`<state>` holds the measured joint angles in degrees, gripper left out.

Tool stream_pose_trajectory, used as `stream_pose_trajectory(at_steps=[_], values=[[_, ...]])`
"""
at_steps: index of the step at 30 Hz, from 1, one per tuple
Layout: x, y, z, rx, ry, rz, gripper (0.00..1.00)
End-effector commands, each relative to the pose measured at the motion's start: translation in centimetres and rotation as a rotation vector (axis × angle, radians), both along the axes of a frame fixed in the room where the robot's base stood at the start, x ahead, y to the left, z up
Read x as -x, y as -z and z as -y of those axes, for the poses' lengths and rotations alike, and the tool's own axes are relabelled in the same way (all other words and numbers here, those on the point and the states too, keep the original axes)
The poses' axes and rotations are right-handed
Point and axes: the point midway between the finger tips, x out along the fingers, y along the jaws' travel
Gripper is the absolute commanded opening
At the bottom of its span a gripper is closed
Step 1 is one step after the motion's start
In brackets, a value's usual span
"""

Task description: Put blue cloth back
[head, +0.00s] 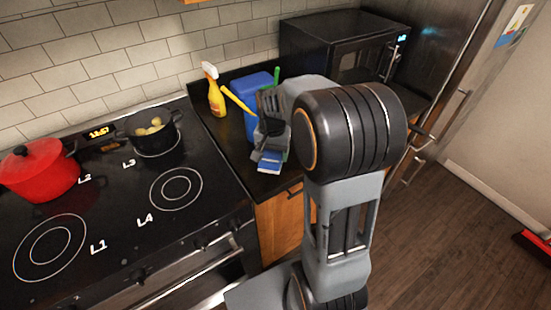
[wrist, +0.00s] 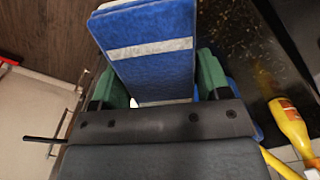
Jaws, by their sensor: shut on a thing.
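The blue cloth (wrist: 150,27), folded with a pale stripe, fills the upper middle of the wrist view. In the head view the cloth (head: 269,161) shows as a small blue and white piece below my gripper (head: 273,148). My gripper is shut on the cloth, its green-tipped fingers on either side of it. The cloth is held over the dark counter by its front edge. A blue container (head: 256,82) stands just behind my gripper on the counter, partly hidden by it. Yellow and green handles stick up at the container.
A yellow spray bottle (head: 216,97) stands left of the container. A black microwave (head: 340,42) is behind to the right. The stove at left holds a red pot (head: 40,172) and a black pot (head: 140,133). The floor at right is mostly clear.

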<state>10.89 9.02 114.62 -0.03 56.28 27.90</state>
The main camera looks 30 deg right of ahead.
Motion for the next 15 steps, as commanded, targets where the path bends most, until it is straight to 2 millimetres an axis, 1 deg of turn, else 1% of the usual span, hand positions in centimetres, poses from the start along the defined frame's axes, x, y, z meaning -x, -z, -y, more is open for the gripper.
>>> stream_pose_trajectory(at_steps=[1, 6, 10, 15], values=[[-0.4, 1.1, 0.5, -0.002, 0.002, -0.009, 0.47], [-1.9, 3.4, 1.7, -0.002, -0.001, -0.005, 0.47], [-2.6, 4.4, 2.1, -0.001, -0.003, -0.003, 0.47], [-2.8, 4.8, 2.3, -0.001, -0.005, -0.003, 0.47]])
